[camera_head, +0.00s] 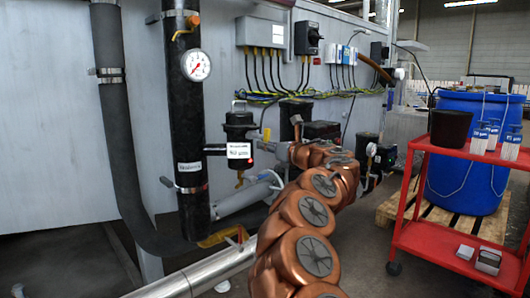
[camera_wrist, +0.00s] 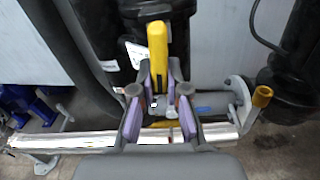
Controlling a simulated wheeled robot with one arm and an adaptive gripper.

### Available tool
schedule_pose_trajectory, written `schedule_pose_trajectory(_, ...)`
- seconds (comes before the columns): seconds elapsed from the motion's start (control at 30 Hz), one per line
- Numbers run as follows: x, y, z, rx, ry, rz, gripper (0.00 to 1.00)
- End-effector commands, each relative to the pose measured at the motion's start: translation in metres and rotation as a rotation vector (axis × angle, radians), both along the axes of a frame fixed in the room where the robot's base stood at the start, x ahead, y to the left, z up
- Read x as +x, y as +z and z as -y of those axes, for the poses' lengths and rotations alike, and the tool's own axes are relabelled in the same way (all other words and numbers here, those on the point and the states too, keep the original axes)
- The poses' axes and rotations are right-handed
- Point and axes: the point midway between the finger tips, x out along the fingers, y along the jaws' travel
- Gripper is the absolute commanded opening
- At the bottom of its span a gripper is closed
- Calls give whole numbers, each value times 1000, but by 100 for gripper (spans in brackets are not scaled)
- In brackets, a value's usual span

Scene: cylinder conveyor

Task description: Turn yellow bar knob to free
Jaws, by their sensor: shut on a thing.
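The yellow bar knob (camera_wrist: 157,48) stands out as a long upright bar in the wrist view, in front of a black body with a white label. My gripper (camera_wrist: 159,78) has its two purple-lined fingers on either side of the knob's lower part and is shut on it. In the head view, my gripper (camera_head: 281,150) reaches to the right side of the black canister (camera_head: 239,128) with the white label. A small yellow piece (camera_head: 266,134), which looks like the knob, shows just above it there. The knob's base is hidden behind my fingers.
A thick black pipe with a gauge (camera_head: 196,65) stands left of the canister. A silver pipe (camera_wrist: 70,141) runs below, and a yellow-brown valve handle (camera_wrist: 262,96) is to the right. A red cart (camera_head: 450,240) and blue barrel (camera_head: 465,190) stand at right.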

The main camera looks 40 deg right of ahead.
Motion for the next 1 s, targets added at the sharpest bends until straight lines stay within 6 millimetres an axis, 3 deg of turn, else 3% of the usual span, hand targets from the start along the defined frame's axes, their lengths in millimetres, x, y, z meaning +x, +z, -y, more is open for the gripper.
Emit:
schedule_pose_trajectory(0.73, 0, -1, 3, -87, -2, -3, 0)
schedule_pose_trajectory(0.77, 0, -1, 3, -87, -2, -3, 16)
schedule_pose_trajectory(1.0, 0, 0, 2, -87, -1, -3, 40)
